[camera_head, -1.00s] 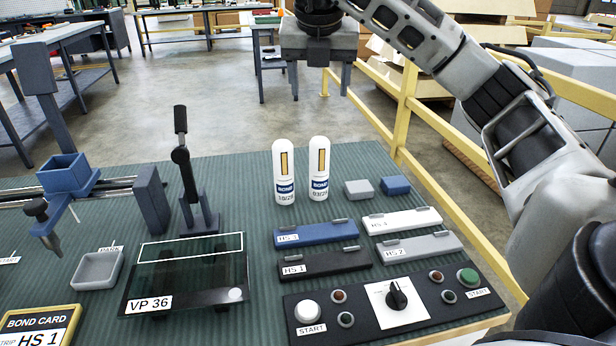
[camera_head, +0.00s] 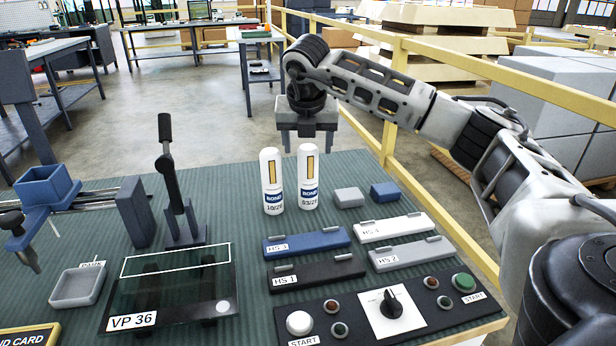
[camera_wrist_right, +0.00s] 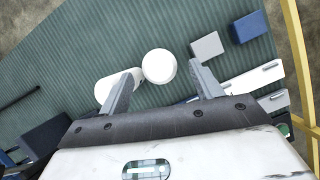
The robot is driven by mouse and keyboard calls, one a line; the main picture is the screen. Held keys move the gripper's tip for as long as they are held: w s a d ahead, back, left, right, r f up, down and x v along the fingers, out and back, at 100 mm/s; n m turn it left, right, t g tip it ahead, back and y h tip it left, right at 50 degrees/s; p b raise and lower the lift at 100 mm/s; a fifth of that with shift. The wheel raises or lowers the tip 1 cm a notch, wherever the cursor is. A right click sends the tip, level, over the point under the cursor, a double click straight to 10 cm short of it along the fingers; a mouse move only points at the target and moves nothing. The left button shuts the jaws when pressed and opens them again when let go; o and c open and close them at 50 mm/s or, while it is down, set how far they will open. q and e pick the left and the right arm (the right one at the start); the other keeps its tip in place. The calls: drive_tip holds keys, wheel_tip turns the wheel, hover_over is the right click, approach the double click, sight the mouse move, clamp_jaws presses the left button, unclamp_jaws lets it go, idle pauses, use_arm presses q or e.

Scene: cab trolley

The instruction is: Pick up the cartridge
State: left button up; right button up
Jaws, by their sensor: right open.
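Two white cartridges with rounded tops, yellow strips and blue BOND labels stand upright side by side on the green ribbed mat: a left one (camera_head: 272,182) and a right one (camera_head: 308,178). Their small date labels differ. My right gripper (camera_head: 308,146) is open, fingers pointing down, above and around the tops' height in the head view. In the right wrist view, the right cartridge's round top (camera_wrist_right: 158,66) appears between the open fingers (camera_wrist_right: 163,78), and the left cartridge (camera_wrist_right: 113,90) is partly hidden behind one finger. Neither cartridge is held. My left gripper is not in view.
A grey block (camera_head: 348,197) and a blue block (camera_head: 385,191) sit right of the cartridges. Labelled strip cases lie in front, including a blue one (camera_head: 306,242). A black lever stand (camera_head: 178,200) rises to the left. A yellow rail (camera_head: 440,205) runs beyond the bench's right edge.

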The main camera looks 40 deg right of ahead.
drive_tip(key=shift+x, duration=1.2)
clamp_jaws()
drive_tip(key=shift+r, duration=0.15)
